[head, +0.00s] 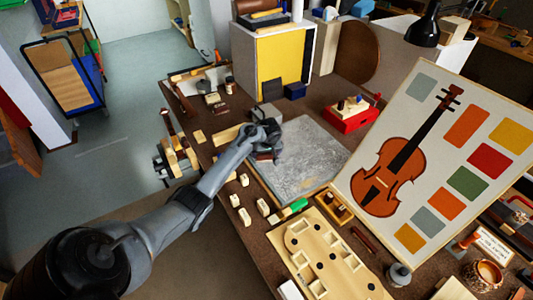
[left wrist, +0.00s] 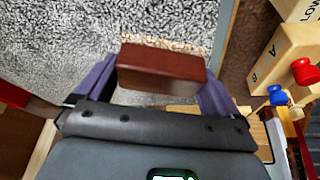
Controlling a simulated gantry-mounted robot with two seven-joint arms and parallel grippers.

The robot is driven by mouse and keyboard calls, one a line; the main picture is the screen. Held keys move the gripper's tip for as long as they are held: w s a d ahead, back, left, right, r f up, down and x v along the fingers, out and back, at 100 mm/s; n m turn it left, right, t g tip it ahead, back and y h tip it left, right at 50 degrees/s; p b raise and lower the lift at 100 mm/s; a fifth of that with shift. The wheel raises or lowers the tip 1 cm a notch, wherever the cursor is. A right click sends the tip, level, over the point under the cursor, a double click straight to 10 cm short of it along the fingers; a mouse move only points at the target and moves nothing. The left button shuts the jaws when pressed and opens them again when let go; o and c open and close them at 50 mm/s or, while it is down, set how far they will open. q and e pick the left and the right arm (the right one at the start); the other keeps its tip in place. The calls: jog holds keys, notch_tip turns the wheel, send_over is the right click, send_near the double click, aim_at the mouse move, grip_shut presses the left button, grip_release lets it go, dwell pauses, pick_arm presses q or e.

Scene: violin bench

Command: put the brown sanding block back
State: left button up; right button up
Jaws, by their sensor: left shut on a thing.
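The brown sanding block (left wrist: 160,68) is a reddish-brown, smooth-sided block. In the left wrist view it sits between the two purple fingers of my left gripper (left wrist: 158,85), which is shut on it. In the head view my left gripper (head: 265,152) is over the far left corner of a speckled grey slab (head: 308,165), and it mostly hides the block. The slab also shows behind the block in the left wrist view (left wrist: 60,45). I cannot tell whether the block touches the slab. My right gripper is not in view.
A violin poster board (head: 430,160) rises at right. Small cream blocks (head: 240,217) line the left edge. A lettered wooden piece (left wrist: 280,58) is close by.

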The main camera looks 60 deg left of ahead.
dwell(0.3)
pick_arm(q)
jog(key=o, duration=0.7)
jog(key=shift+f, duration=0.1)
